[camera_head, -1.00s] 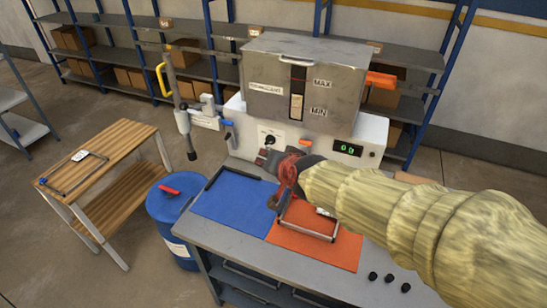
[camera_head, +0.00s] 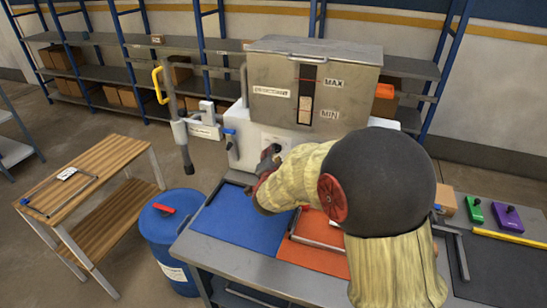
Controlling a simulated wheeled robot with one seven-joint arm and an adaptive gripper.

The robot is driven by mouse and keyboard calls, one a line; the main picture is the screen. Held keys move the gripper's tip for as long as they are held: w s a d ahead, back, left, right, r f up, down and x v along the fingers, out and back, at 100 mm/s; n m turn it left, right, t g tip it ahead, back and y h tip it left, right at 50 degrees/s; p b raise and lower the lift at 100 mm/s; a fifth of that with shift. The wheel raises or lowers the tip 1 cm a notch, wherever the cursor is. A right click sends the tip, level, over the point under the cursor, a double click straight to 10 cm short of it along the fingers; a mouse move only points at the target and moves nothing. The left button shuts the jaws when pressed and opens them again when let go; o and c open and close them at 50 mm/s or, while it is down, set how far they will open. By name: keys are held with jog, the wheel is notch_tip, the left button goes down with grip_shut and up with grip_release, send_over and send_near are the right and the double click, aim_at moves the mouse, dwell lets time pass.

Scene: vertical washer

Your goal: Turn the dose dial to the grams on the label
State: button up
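The dose dial is on the front of the white dosing machine (camera_head: 246,151), below the steel hopper (camera_head: 355,95). The green digital display is hidden behind my arm. The hopper carries MAX and MIN marks and a white label (camera_head: 271,91) too small to read.
A blue mat (camera_head: 238,219) and an orange mat (camera_head: 312,257) lie on the grey bench. A blue drum (camera_head: 176,245) and a wooden cart (camera_head: 100,190) stand left. Green (camera_head: 474,209) and purple (camera_head: 508,217) items lie at the right. My arm covers the bench's middle right.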

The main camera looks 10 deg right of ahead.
jog(key=shift+x, duration=1.1)
jog(key=shift+c, duration=1.1)
jog(key=c, duration=0.4)
grip_shut()
